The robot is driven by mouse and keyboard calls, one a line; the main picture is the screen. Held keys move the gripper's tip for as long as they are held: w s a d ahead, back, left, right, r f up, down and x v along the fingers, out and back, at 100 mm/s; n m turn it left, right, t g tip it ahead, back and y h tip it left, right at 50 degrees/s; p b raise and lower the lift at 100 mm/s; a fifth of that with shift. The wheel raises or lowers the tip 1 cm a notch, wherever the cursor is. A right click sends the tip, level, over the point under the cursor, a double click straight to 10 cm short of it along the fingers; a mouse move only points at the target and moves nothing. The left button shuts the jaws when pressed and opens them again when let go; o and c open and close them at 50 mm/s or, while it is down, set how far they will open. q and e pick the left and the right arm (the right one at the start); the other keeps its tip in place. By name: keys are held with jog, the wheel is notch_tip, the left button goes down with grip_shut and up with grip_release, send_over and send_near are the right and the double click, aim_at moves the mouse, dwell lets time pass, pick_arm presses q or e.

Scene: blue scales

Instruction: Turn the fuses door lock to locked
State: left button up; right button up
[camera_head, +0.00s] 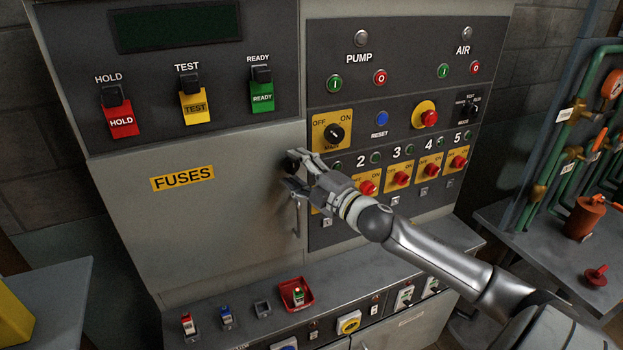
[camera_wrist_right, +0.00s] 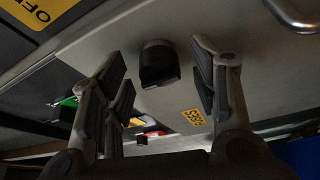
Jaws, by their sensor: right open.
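The grey fuses door (camera_head: 215,225) is closed on the left of the cabinet and bears a yellow FUSES label (camera_head: 183,178). Its lock is a black knob (camera_wrist_right: 158,65) on the door face, seen in the right wrist view. My right gripper (camera_head: 294,172) is at the door's right edge, above the door handle (camera_head: 297,217). It is open and empty. In the wrist view its fingers stand on either side of the knob, with gaps visible. In the head view the gripper largely hides the lock, and I cannot tell its setting. My left gripper is not seen.
A panel with the main OFF/ON switch (camera_head: 334,133) and several red knobs stands just right of the door. Below, a ledge holds a red tray (camera_head: 296,294) and small fuses. An orange canister (camera_head: 585,218) is on the right table.

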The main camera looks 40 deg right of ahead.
jog(key=s+d+f, duration=0.1)
jog(key=s, duration=1)
jog(key=shift+s+d, duration=0.3)
jog(key=shift+d, duration=0.05)
